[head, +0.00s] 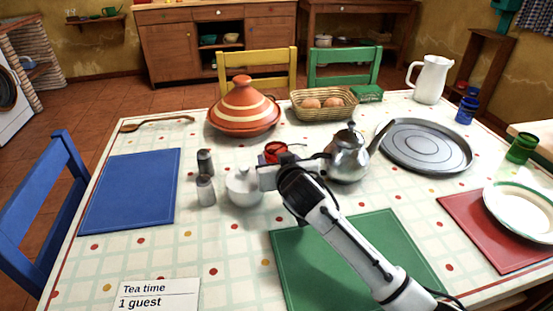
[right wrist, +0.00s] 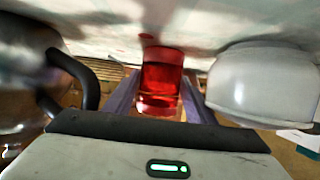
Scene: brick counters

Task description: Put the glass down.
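A small red glass (head: 275,151) is near the middle of the table, between the white sugar bowl and the metal teapot. My right gripper (head: 275,163) reaches it from the front right and partly hides it. In the right wrist view the red glass (right wrist: 162,82) sits between the two fingers of my right gripper (right wrist: 160,92), which close in on both its sides. The glass is close to the tablecloth (head: 230,245); I cannot tell whether it touches it. My left gripper is not in view.
The teapot (head: 348,160) stands just right of the glass, and the lidded white bowl (head: 243,187) just left. Two shakers (head: 205,188), an orange tagine (head: 243,110) and an egg basket (head: 322,104) are nearby. The green mat (head: 300,265) at the front is bare.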

